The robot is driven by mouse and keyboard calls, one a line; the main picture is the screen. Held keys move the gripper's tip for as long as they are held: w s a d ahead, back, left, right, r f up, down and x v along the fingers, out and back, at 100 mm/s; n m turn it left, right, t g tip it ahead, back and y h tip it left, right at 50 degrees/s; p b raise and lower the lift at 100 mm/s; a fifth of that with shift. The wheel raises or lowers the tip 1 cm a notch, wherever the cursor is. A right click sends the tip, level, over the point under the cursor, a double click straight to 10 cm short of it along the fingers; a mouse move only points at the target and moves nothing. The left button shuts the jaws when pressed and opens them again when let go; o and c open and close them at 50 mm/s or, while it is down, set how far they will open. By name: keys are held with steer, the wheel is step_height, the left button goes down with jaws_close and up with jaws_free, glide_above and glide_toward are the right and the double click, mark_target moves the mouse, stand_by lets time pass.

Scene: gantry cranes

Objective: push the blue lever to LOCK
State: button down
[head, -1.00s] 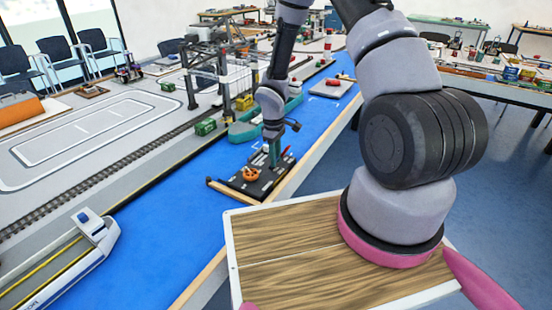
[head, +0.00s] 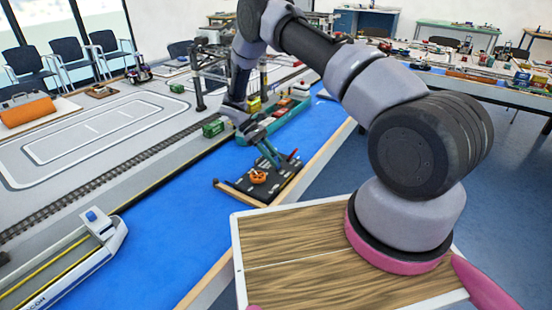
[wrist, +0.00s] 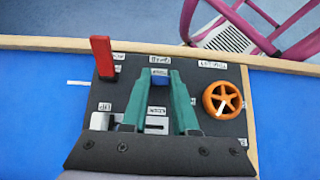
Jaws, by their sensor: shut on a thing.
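The dark control panel (wrist: 103,92) lies below my gripper in the wrist view. The blue lever (wrist: 160,79) shows its top between the two green fingertips of my gripper (wrist: 160,83), which is shut on it. A slot in a light plate (wrist: 156,122) lies on the near side of the lever, between the fingers. The small white labels are too blurred to read surely. In the head view my gripper (head: 268,153) reaches down at a tilt onto the panel (head: 238,189), hiding the blue lever.
On the panel, a red lever (wrist: 102,58) stands left of my gripper and an orange handwheel (wrist: 222,99) sits to the right. A wooden table edge (wrist: 60,43) runs just beyond. A green ship (head: 285,122) and gantry crane stand farther back.

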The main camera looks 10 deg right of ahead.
steer(key=shift+w+a+f+g+h, duration=0.2)
steer(key=shift+g+h, duration=0.3)
stand_by(0.3)
steer(key=c, duration=0.7)
jaws_free()
steer(key=v, duration=1.1)
steer(key=shift+f, duration=0.1)
